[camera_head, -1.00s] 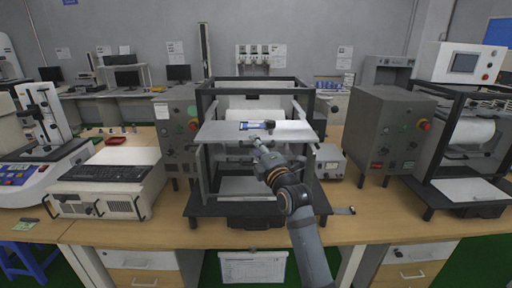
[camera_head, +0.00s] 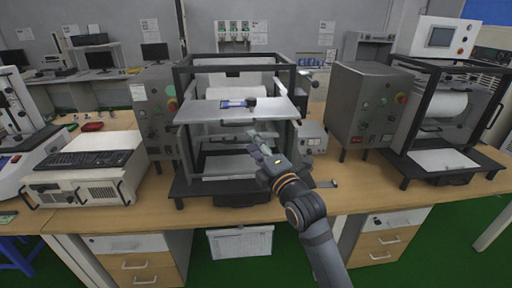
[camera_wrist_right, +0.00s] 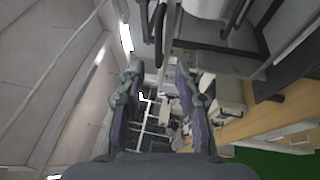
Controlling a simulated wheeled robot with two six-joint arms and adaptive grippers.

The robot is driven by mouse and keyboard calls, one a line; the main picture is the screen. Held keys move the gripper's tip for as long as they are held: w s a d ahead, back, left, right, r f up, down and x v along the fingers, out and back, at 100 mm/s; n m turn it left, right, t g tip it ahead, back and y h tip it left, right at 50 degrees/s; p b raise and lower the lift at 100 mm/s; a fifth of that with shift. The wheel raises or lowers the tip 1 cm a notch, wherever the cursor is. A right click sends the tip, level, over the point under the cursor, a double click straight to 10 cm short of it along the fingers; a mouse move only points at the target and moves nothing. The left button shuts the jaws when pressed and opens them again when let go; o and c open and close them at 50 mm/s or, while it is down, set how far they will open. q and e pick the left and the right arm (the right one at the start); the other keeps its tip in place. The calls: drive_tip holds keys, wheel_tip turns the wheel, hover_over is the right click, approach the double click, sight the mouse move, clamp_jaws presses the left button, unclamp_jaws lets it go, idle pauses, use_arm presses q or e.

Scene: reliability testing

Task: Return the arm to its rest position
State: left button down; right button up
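My right arm (camera_head: 307,215) reaches up from the bottom of the head view, towards the front of a black-framed test machine (camera_head: 181,150). My right gripper (camera_head: 257,145) is in front of the machine's opening, below its raised light-grey panel (camera_head: 207,114). In the right wrist view my right gripper (camera_wrist_right: 158,88) has its two fingers apart, with nothing held between them. A small blue-and-white device (camera_head: 236,103) lies on the panel. My left gripper is not in view.
The wooden bench (camera_head: 150,213) has a keyboard (camera_head: 88,159) on a white unit at left. A grey control box (camera_head: 352,112) and a second black-framed machine (camera_head: 408,153) stand at right. A small power unit (camera_head: 313,139) is just right of the machine. Drawers are below the bench.

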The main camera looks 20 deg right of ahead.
drive_tip(key=shift+s+f, duration=0.1)
drive_tip(key=shift+s, duration=0.45)
